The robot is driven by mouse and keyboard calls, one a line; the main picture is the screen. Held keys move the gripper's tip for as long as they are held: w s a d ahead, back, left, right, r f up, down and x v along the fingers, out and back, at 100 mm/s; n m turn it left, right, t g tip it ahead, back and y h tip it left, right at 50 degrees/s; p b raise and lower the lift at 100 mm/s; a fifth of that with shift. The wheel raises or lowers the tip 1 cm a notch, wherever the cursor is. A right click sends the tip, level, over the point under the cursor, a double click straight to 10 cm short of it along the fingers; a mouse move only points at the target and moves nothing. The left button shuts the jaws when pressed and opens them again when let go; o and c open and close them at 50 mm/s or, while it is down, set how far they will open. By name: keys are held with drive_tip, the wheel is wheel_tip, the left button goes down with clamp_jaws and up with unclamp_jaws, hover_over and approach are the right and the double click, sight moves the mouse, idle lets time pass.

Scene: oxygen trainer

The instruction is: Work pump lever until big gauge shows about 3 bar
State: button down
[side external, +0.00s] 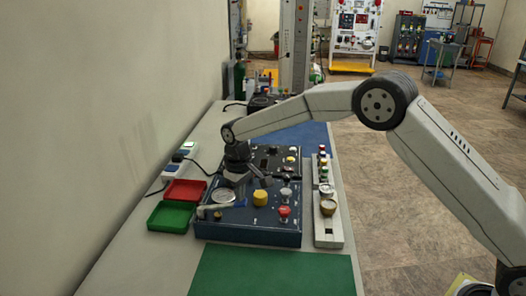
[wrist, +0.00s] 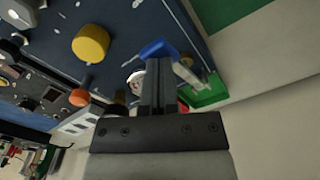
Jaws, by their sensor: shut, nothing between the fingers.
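The dark blue trainer panel (side external: 250,230) lies on the bench, with a round pale gauge (side external: 222,196) at its left front. Its needle is too small to read. A pale bar (side external: 214,208), which looks like the pump lever, lies just in front of the gauge. In the wrist view a blue piece (wrist: 158,48) with a pale bar (wrist: 188,75) shows at my fingertips; I cannot tell whether they touch it. My gripper (wrist: 158,60) is shut and empty, pointing down above the panel's left part. In the side view, my gripper (side external: 236,178) partly hides the panel behind it.
A yellow knob (side external: 260,198) and a red knob (side external: 284,212) stand on the panel right of the gauge. A green tray (side external: 171,217) and a red tray (side external: 185,190) sit left of it.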

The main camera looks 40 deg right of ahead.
drive_tip(key=shift+r, duration=0.1)
drive_tip(key=shift+r, duration=3.45)
drive_tip(key=shift+s+d, duration=0.1)
drive_tip(key=s+d+f+m+t, duration=0.1)
drive_tip(key=s+d, duration=0.2)
drive_tip(key=s, duration=0.6)
drive_tip(key=s+d+f+m, duration=0.1)
drive_tip(key=s+d, duration=0.3)
drive_tip(key=s, duration=0.5)
drive_tip(key=s+d+f+m+t, duration=0.1)
drive_tip(key=s+d+f, duration=0.2)
drive_tip(key=s, duration=0.6)
drive_tip(key=shift+s+d+f+t, duration=0.15)
drive_tip(key=shift+s+d+t, duration=0.15)
drive_tip(key=shift+d, duration=0.3)
